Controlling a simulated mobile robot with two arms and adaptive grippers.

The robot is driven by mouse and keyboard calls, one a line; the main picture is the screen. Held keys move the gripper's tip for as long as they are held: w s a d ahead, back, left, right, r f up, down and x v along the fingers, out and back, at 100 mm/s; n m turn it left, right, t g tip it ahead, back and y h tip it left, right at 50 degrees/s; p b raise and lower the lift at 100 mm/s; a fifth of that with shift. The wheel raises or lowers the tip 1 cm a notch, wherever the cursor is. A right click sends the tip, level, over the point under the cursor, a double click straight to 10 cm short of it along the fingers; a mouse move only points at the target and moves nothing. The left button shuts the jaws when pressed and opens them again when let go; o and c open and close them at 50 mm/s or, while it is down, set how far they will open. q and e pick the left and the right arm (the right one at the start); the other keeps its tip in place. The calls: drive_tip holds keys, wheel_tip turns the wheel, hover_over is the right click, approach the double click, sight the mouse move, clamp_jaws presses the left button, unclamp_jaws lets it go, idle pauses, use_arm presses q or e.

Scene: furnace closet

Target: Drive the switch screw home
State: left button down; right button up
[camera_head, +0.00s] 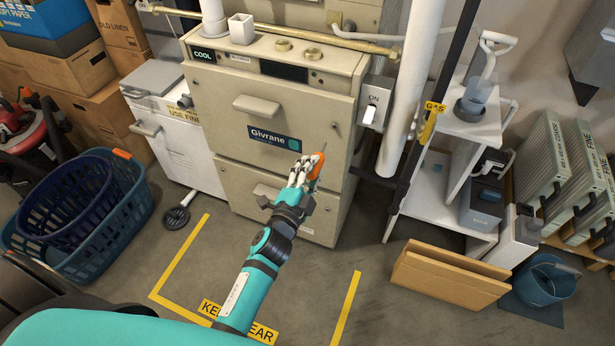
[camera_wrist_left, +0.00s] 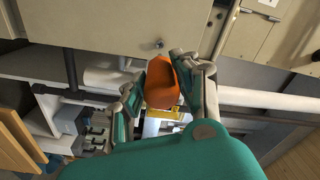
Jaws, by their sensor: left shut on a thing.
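My left gripper (camera_head: 308,170) is shut on the orange handle of a screwdriver (camera_head: 317,167), in front of the furnace's upper door. The shaft tip points up and away, apart from the switch. In the left wrist view, the orange handle (camera_wrist_left: 162,84) sits between the gripper's fingers (camera_wrist_left: 152,90); the shaft is hidden behind it. The grey switch box (camera_head: 376,103), with its white toggle (camera_head: 369,115) and ON label, is on the furnace's right side, up and right of the gripper. The switch screw is too small to make out. My right gripper is not in view.
The beige furnace (camera_head: 275,95) stands close ahead. A white pipe (camera_head: 405,90) and a dark pipe with a yellow GAS tag (camera_head: 435,107) rise right of the switch. A white shelf (camera_head: 470,120) stands farther right. Baskets (camera_head: 125,215) are at left; marked floor lies in front.

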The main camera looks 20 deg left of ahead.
use_arm(q)
drive_tip(key=w, duration=0.4)
drive_tip(key=shift+d+b, duration=0.1)
drive_tip(key=shift+b, duration=0.2)
drive_tip(key=shift+w, duration=0.6)
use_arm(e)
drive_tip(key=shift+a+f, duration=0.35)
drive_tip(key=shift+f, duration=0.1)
